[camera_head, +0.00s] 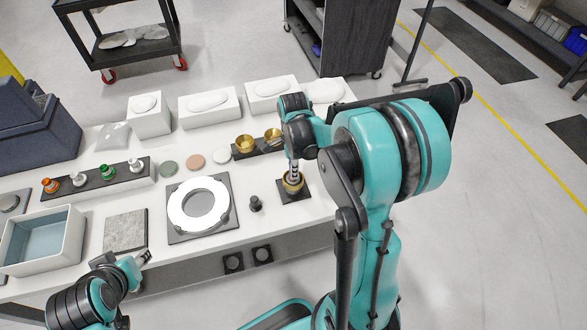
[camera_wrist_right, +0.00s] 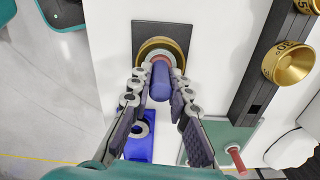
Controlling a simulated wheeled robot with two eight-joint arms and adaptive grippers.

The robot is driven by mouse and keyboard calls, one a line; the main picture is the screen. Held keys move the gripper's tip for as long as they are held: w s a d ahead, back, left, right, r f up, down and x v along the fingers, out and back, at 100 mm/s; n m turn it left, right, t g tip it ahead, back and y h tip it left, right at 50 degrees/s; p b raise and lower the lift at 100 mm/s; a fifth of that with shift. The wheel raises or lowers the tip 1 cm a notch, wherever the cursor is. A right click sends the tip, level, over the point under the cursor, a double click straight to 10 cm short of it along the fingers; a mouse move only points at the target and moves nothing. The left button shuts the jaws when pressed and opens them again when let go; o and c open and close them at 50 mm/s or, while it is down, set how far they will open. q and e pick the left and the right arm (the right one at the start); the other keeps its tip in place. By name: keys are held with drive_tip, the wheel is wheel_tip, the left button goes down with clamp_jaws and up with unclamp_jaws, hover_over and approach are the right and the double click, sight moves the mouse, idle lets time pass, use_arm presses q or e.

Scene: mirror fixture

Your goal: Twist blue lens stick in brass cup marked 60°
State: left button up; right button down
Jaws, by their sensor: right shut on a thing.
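A brass cup (camera_head: 292,183) stands on a dark square plate (camera_head: 284,194) near the right end of the table. It also shows in the right wrist view (camera_wrist_right: 143,52), with its marking not readable. The blue lens stick (camera_wrist_right: 160,80) has its far end over or in the cup; the depth cannot be told. A reddish ring shows around its far end. My right gripper (camera_wrist_right: 161,74) is shut on the stick from both sides, directly above the cup. My left gripper (camera_head: 145,257) is empty at the table's front left, too small to tell open from shut.
A dark rack (camera_wrist_right: 264,65) with more brass cups (camera_wrist_right: 288,62) lies beside the cup; one reads 30°. A blue plate (camera_wrist_right: 133,151) and a red stick (camera_wrist_right: 236,160) are close by. A black peg (camera_head: 255,203) and a white ring fixture (camera_head: 183,205) stand to the left.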

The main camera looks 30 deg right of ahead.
drive_tip(key=n, duration=0.4)
drive_tip(key=n+b, duration=0.1)
drive_tip(key=n, duration=0.4)
drive_tip(key=m, duration=0.4)
drive_tip(key=shift+m, duration=0.3)
drive_tip(key=m, duration=0.4)
drive_tip(key=shift+b, duration=0.4)
